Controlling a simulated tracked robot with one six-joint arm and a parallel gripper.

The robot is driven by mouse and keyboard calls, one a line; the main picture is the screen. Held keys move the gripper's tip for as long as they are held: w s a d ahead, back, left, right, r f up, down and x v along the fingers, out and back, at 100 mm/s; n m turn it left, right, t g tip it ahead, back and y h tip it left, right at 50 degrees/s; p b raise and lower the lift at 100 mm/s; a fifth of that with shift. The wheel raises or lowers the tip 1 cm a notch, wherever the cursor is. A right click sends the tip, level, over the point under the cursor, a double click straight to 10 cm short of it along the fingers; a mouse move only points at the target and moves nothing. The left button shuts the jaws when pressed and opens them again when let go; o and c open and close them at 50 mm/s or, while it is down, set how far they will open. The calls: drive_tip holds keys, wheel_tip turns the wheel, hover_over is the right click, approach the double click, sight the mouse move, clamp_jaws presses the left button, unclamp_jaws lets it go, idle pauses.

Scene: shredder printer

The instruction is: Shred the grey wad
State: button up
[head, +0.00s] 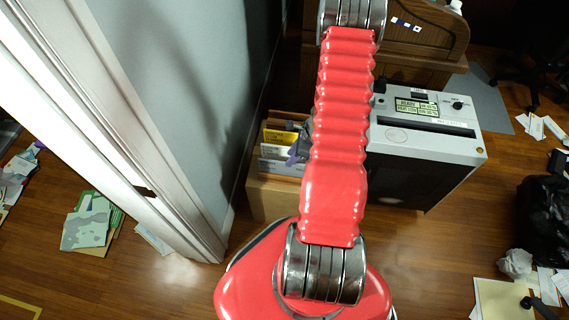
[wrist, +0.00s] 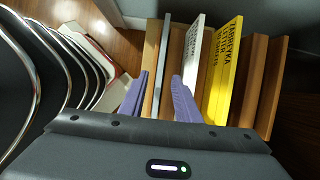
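A crumpled pale grey wad (head: 515,263) lies on the wooden floor at the lower right in the head view, near loose papers. The shredder (head: 455,146) is a grey-topped machine with a dark body and a long dark slot, right of my red arm. My gripper has purple fingers; one shows in the head view (head: 294,152), mostly hidden by the arm. The wad is not in the wrist view.
A box (head: 268,200) holds several books, including a yellow one (wrist: 222,72), beside the shredder. A black bag (head: 547,220) stands at the right. A white door frame (head: 150,160) and wall bound the left. Floor in front of the shredder is clear.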

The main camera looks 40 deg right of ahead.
drive_tip(key=x, duration=0.6)
drive_tip(key=shift+w+f, duration=0.1)
drive_tip(key=shift+w, duration=0.05)
drive_tip(key=shift+c, duration=0.6)
clamp_jaws()
drive_tip(key=shift+r, duration=1.15)
